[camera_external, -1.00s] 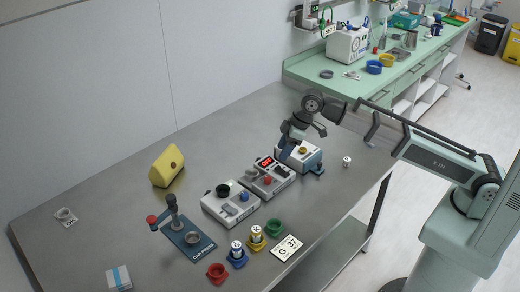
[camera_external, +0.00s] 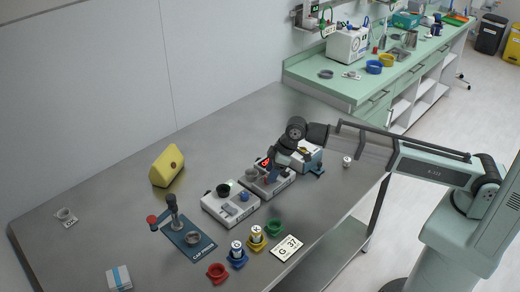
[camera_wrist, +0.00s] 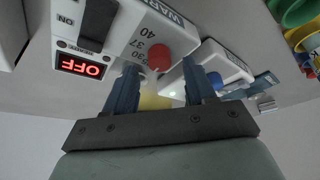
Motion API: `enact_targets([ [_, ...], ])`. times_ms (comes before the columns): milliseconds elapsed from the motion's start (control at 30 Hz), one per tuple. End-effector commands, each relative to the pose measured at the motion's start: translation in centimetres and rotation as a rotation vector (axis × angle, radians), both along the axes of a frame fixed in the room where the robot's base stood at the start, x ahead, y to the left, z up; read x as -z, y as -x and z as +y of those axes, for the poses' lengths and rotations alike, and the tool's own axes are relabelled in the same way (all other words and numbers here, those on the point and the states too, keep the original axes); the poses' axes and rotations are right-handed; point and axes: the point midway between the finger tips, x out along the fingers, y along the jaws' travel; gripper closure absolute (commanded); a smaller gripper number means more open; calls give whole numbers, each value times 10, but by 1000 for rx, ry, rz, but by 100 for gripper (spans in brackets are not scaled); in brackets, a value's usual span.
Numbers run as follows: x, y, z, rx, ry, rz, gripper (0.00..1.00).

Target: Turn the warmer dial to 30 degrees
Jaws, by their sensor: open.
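The warmer (camera_external: 284,186) is a white box in the middle of the steel table. In the wrist view the warmer (camera_wrist: 118,50) shows upside down, with a red display (camera_wrist: 80,65) reading OFF, a dark switch (camera_wrist: 97,22) beside an ON mark, and marks 30, 37 and 40. Its red dial (camera_wrist: 160,56) appears between my gripper's fingertips (camera_wrist: 162,70). My gripper (camera_external: 271,174) is open, with its blue fingers low over the warmer. Contact with the dial cannot be told. The dial's pointer is not clear.
A white device with a blue knob (camera_external: 244,196) stands beside the warmer on the left. Another white box (camera_external: 308,158) is close behind my gripper. The table's left part has free room.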

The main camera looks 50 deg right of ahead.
Motion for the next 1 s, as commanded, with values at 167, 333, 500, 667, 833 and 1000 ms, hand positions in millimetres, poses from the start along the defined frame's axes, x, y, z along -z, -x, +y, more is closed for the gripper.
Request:
enact_targets([
  [167, 14, -4, 4, 0, 1, 1, 45],
  [333, 19, -5, 6, 0, 0, 0, 45],
  [500, 19, -6, 6, 0, 0, 0, 45],
  [667, 19, -6, 6, 0, 0, 0, 51],
  [833, 19, -6, 6, 0, 0, 0, 67],
  [1000, 19, -5, 5, 0, 0, 0, 83],
])
